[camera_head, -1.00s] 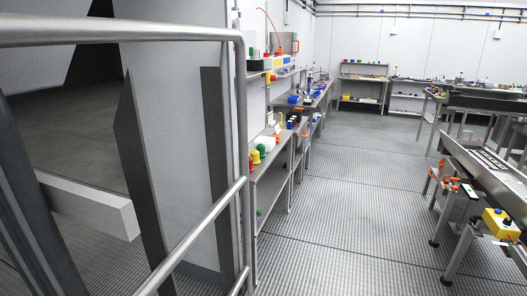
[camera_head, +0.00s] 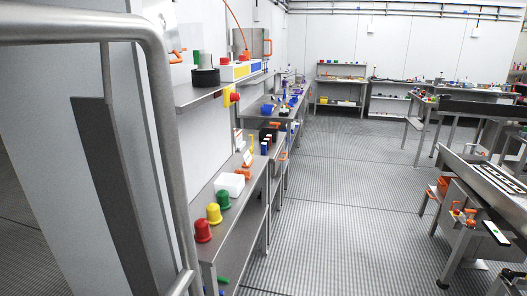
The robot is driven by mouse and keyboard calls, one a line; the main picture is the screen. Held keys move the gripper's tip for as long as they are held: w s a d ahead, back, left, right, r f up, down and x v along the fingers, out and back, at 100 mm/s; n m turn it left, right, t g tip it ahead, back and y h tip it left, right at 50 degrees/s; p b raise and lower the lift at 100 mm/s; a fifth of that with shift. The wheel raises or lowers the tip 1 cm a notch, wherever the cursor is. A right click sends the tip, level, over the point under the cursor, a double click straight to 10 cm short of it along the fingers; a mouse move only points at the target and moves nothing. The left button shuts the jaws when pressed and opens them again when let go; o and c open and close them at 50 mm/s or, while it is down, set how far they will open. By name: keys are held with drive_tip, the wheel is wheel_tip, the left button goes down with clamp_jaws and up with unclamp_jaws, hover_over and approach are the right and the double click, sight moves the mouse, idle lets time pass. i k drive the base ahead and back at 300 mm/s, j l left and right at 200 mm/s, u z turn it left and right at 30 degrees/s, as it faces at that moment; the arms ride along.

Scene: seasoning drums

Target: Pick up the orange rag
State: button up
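I cannot make out an orange rag for certain. A small orange thing (camera_head: 244,173) lies on the left bench (camera_head: 222,213) behind a white box (camera_head: 230,184); it is too small to tell what it is. Another orange thing (camera_head: 445,185) shows beneath the table on the right, also unclear. My gripper is not in view.
A metal railing (camera_head: 160,120) stands close on the left. Red (camera_head: 203,231), yellow (camera_head: 214,213) and green (camera_head: 223,199) caps stand on the left bench. A shelf (camera_head: 205,95) hangs above it. A steel table (camera_head: 490,190) stands at right. The grated floor (camera_head: 330,215) between is clear.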

sight(248, 173)
drive_tip(key=i, duration=1.05)
drive_tip(key=i+l+u, duration=0.15)
drive_tip(key=i, duration=0.9)
drive_tip(key=i+l+u, duration=0.15)
drive_tip(key=i+u, duration=0.2)
drive_tip(key=i, duration=0.2)
drive_tip(key=i+l+u, duration=0.35)
drive_tip(key=i, duration=0.15)
